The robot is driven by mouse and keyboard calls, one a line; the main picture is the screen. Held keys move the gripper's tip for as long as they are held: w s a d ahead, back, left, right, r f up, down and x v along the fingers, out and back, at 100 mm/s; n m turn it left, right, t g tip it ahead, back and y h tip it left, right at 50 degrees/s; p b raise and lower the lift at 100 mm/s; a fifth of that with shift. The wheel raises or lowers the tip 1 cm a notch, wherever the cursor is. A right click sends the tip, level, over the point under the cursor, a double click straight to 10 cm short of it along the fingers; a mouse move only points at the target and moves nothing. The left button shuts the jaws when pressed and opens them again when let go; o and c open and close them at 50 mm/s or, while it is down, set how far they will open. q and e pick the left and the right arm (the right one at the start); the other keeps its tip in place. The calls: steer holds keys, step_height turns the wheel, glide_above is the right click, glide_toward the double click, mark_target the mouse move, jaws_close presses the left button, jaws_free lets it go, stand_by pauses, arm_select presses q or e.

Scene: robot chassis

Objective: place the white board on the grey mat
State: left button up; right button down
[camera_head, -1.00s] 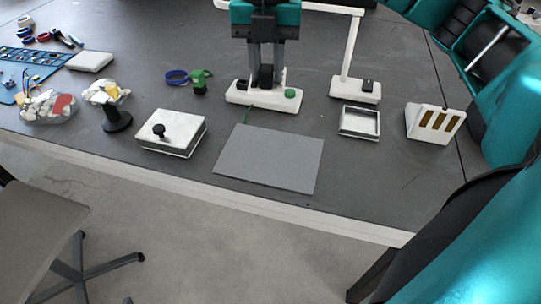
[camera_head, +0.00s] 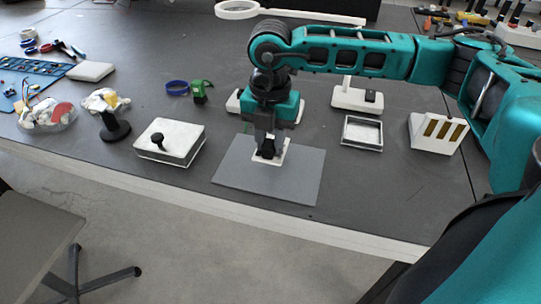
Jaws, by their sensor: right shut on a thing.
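The grey mat (camera_head: 300,184) lies flat on the dark table near its front edge. My right gripper (camera_head: 269,148) points down over the far middle part of the mat. It is shut on the small white board (camera_head: 285,152), with a black part showing between the fingers. The fingers hide much of the board. I cannot tell whether the board touches the mat or hangs just above it. My left gripper is not in view.
A white base (camera_head: 234,104) stands behind my right gripper, partly hidden. A white box with a black knob (camera_head: 182,139) is left of the mat. An open white tray (camera_head: 362,132) and a slotted white block (camera_head: 437,134) are to the right.

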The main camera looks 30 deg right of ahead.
mark_target(270, 154)
arm_select(q)
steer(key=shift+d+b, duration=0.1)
steer(key=shift+b, duration=0.2)
arm_select(e)
steer(key=shift+f, duration=2.2)
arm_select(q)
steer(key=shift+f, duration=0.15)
arm_select(e)
steer(key=shift+f, duration=0.1)
steer(key=c, duration=0.9)
jaws_free()
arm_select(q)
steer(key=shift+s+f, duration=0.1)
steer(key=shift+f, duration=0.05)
arm_select(e)
steer(key=shift+r, duration=0.3)
step_height(270, 154, up, 12)
steer(key=shift+f+p, duration=0.15)
steer(key=shift+p, duration=0.65)
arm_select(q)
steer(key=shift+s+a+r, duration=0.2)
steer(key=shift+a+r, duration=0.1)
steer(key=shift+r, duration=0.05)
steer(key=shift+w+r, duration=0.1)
